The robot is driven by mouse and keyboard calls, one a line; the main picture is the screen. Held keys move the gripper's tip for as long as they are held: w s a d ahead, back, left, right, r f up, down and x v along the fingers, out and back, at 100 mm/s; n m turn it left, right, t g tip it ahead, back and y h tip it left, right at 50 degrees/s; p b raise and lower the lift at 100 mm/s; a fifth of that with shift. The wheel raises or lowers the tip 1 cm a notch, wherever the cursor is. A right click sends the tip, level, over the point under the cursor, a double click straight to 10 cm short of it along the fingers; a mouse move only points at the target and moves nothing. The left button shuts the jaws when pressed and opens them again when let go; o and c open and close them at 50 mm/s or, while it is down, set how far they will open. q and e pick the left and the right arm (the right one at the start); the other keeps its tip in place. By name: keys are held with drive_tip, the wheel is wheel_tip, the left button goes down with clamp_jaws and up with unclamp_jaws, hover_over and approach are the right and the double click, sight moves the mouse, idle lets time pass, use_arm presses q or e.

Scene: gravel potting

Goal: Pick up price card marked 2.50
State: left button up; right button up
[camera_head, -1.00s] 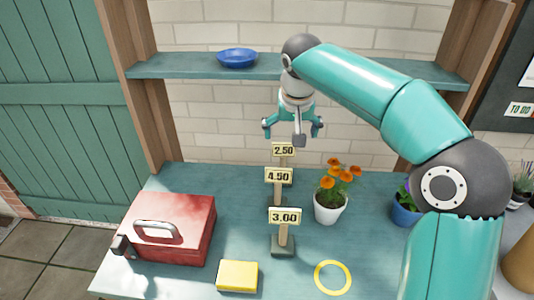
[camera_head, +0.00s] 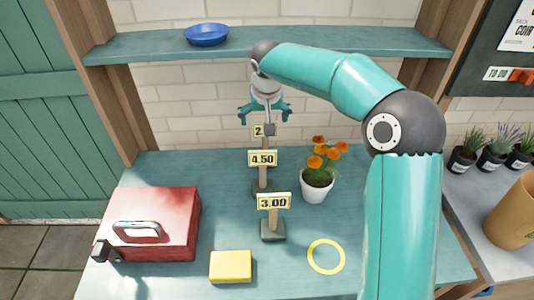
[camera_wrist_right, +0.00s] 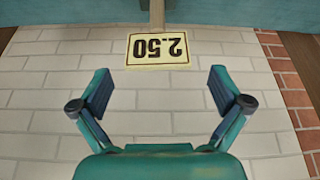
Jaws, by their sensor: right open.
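The price card marked 2.50 (camera_head: 258,131) stands on a post at the back of the table, behind the 4.50 card (camera_head: 262,158) and the 3.00 card (camera_head: 274,202). My right gripper (camera_head: 266,118) is above it and hides part of its face in the head view. In the right wrist view the 2.50 card (camera_wrist_right: 158,49) appears upside down, centred ahead of and between the open fingers (camera_wrist_right: 158,92). The fingers are apart from the card and hold nothing. My left gripper is not in view.
A flower pot (camera_head: 317,186) stands right of the cards. A red toolbox (camera_head: 160,215), a yellow sponge (camera_head: 231,267) and a yellow ring (camera_head: 326,257) lie nearer the front. A shelf (camera_head: 290,42) with a blue bowl (camera_head: 207,35) runs above the gripper.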

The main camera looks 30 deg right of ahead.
sight(265, 144)
drive_tip(key=shift+s+p+x, duration=0.15)
drive_tip(key=shift+p+x, duration=0.1)
drive_tip(key=shift+x, duration=1.15)
drive_tip(key=shift+s+p+x, duration=0.2)
drive_tip(key=shift+p+x, duration=0.05)
drive_tip(key=shift+x, duration=1.15)
drive_tip(key=shift+f, duration=0.1)
drive_tip(key=c, duration=1.8)
drive_tip(key=shift+c, duration=0.3)
